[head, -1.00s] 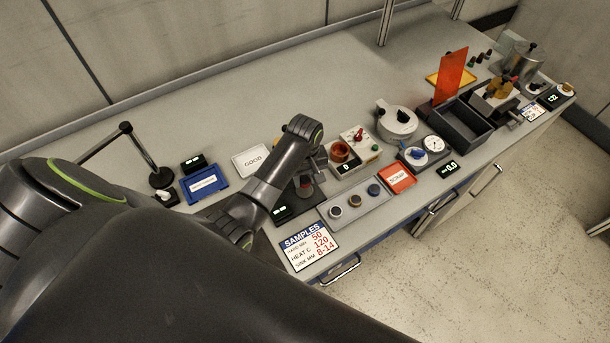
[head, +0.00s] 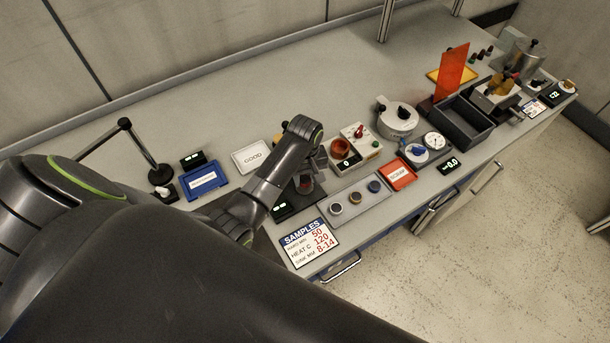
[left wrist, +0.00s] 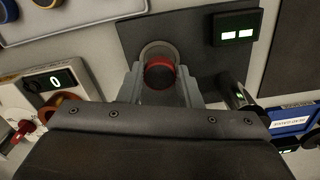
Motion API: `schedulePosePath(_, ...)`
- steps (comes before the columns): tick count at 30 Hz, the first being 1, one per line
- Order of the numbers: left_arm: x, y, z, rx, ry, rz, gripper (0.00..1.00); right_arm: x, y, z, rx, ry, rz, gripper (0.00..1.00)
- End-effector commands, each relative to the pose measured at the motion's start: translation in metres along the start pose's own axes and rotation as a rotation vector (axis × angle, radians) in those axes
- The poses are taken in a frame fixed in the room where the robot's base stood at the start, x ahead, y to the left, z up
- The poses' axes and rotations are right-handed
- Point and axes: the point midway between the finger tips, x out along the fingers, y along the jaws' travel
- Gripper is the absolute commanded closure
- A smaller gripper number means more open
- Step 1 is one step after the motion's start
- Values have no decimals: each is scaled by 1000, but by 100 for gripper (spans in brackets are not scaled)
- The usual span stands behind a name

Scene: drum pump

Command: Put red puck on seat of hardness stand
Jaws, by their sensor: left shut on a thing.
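The red puck (left wrist: 159,74) shows in the left wrist view, dark on top with a red rim, between the two fingers of my left gripper (left wrist: 160,85). My left gripper is shut on it. A pale round seat (left wrist: 158,46) of the hardness stand shows right at the puck, partly covered by it. I cannot tell whether the puck touches the seat. The hardness stand has a dark base plate (left wrist: 195,58) and a lit display (left wrist: 236,28). In the head view the stand (head: 292,201) is partly hidden by my left arm. My right gripper is not in view.
A sample tray (head: 344,216) with several round pucks lies right of the stand. A white GOOD tray (head: 252,157), a blue tray (head: 204,180) and a red SCRAP tray (head: 397,174) are nearby. A heater unit (head: 356,149) stands close behind. The back of the bench is clear.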

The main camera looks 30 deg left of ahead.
Motion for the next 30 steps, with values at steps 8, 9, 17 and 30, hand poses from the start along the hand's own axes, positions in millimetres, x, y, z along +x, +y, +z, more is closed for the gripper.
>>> schedulePosePath(8, 8, 0, 0, 0, 0, 0, 90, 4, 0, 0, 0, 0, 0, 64)
schedulePosePath(9, 9, 0, 0, 0, 0, 0, 90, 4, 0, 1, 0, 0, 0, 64)
schedulePosePath(17, 14, 0, 0, 0, 0, 0, 90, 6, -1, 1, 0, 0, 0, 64)
schedulePosePath(30, 15, 0, 0, 0, 0, 0, 90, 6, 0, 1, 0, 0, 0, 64)
